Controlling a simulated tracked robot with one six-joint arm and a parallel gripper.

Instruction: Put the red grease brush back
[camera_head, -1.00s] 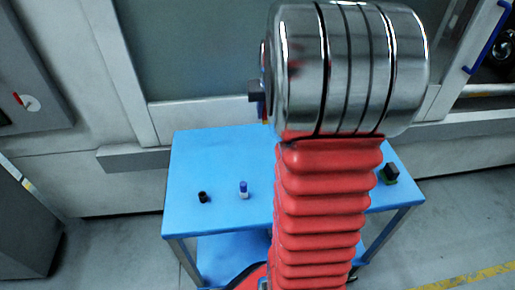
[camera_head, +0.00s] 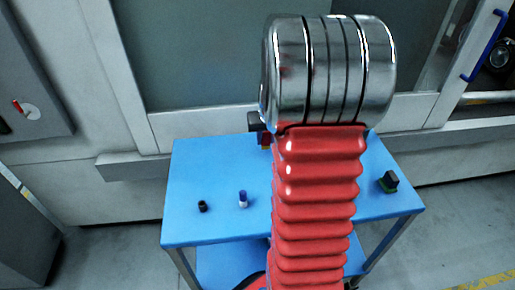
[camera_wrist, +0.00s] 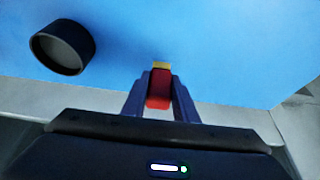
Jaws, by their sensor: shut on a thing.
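My gripper (camera_wrist: 160,80) is shut on the red grease brush (camera_wrist: 158,92) in the wrist view. The brush is red with a yellow end that sticks out past the fingertips. In the head view a little red and yellow of the brush (camera_head: 265,145) shows at the left of my arm, over the back part of the blue table; the rest is hidden by my arm. A black open-topped cup (camera_wrist: 62,47) is at the upper left of the wrist view, apart from the brush. A small black cup (camera_head: 202,206) stands at the table's front left.
The blue table (camera_head: 205,165) has a blue and white stick (camera_head: 243,198) standing right of the cup. The back left of the tabletop is clear. A grey machine wall (camera_head: 190,125) stands behind the table.

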